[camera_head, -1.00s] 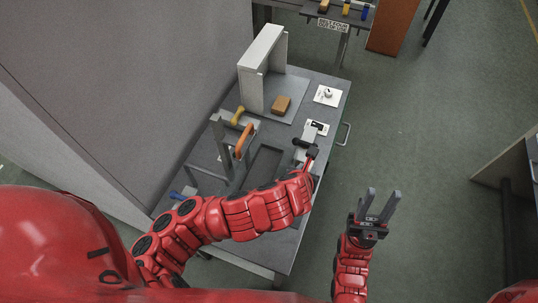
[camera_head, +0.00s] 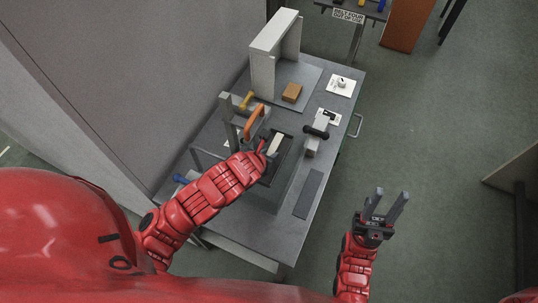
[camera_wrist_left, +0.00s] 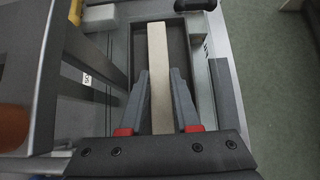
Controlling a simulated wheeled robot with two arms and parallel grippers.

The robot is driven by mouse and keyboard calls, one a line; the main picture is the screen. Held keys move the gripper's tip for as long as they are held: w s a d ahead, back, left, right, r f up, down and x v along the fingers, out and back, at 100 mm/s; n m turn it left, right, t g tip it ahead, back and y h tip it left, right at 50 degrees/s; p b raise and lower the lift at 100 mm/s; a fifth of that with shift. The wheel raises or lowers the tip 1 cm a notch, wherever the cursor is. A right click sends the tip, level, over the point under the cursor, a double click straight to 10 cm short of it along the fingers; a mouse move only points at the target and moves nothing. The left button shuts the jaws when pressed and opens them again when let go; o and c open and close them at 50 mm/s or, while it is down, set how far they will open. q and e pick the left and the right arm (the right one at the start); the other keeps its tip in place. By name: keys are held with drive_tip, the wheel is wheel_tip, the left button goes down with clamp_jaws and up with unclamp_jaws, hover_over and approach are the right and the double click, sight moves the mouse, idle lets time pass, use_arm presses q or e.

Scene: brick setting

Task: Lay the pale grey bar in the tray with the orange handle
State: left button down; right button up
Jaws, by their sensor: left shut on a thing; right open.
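The pale grey bar (camera_head: 277,143) is a straight, light strip. My left gripper (camera_head: 270,149) is shut on it, with a finger on each side in the left wrist view (camera_wrist_left: 160,85). There the bar (camera_wrist_left: 158,60) points lengthwise over the dark inside of a tray (camera_wrist_left: 180,48). I cannot tell whether it touches the tray floor. In the head view the tray (camera_head: 287,148) is partly hidden by my left gripper and arm. An orange handle (camera_head: 255,121) stands up at its left. My right gripper (camera_head: 386,211) is open and empty, off the table's right side.
A yellow handle (camera_head: 247,101) and a blue handle (camera_head: 181,179) are at the table's left. A grey block with a black handle (camera_head: 317,133) stands right of the tray. Behind are a brown block (camera_head: 292,92) and a pale upright frame (camera_head: 263,72). A dark strip (camera_head: 309,193) lies front right.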

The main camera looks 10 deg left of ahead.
use_arm(q)
drive_tip(key=shift+f, duration=0.15)
drive_tip(key=c, duration=0.6)
unclamp_jaws()
drive_tip(key=shift+c, duration=0.2)
